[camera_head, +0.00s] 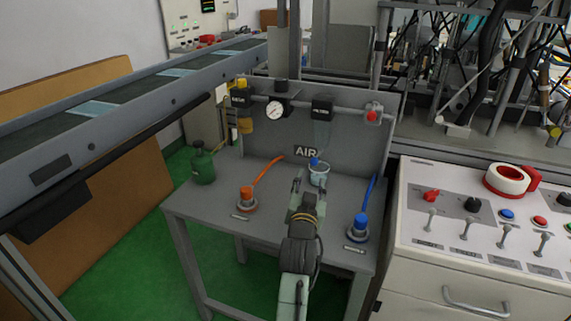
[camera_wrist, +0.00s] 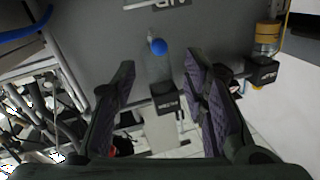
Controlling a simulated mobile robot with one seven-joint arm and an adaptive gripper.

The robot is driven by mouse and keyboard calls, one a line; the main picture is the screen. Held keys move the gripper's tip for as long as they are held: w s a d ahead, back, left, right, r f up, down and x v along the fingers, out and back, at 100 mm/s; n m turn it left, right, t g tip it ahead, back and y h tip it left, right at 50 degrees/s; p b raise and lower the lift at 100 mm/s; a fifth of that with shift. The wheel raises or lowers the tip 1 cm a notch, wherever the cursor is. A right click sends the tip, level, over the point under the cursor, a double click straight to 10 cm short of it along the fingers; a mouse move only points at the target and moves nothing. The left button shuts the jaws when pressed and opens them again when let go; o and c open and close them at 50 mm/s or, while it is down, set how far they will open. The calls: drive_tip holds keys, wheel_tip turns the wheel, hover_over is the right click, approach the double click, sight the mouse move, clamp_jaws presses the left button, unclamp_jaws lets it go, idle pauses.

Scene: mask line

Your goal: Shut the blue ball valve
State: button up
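The blue ball valve (camera_head: 358,228) stands at the right front of the grey bench. Its long blue handle (camera_head: 370,193) points up and away toward the back panel. In the wrist view, which is upside down, a blue bar that looks like this handle (camera_wrist: 25,28) shows at the upper left. My gripper (camera_head: 311,184) is over the middle of the bench, left of the blue valve and apart from it. Its two fingers stand apart in the wrist view (camera_wrist: 162,65), with nothing gripped. The blue valve's body is outside the wrist view.
An orange-handled valve (camera_head: 246,200) and a green can (camera_head: 203,165) stand on the left. A clear vessel (camera_head: 319,175) shows near my fingertips. The back panel (camera_head: 270,150) carries a gauge (camera_head: 275,109) and a red knob (camera_head: 373,114). A white control cabinet (camera_head: 415,200) stands right.

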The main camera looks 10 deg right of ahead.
sight(314, 164)
drive_tip(key=p+x, duration=0.2)
drive_tip(key=x, duration=0.7)
drive_tip(key=shift+w+d+r, duration=0.1)
drive_tip(key=shift+w+d, duration=0.05)
drive_tip(key=shift+d, duration=0.1)
drive_tip(key=shift+w+d, duration=0.2)
drive_tip(key=shift+w, duration=0.4)
drive_tip(key=shift+c, duration=0.4)
clamp_jaws()
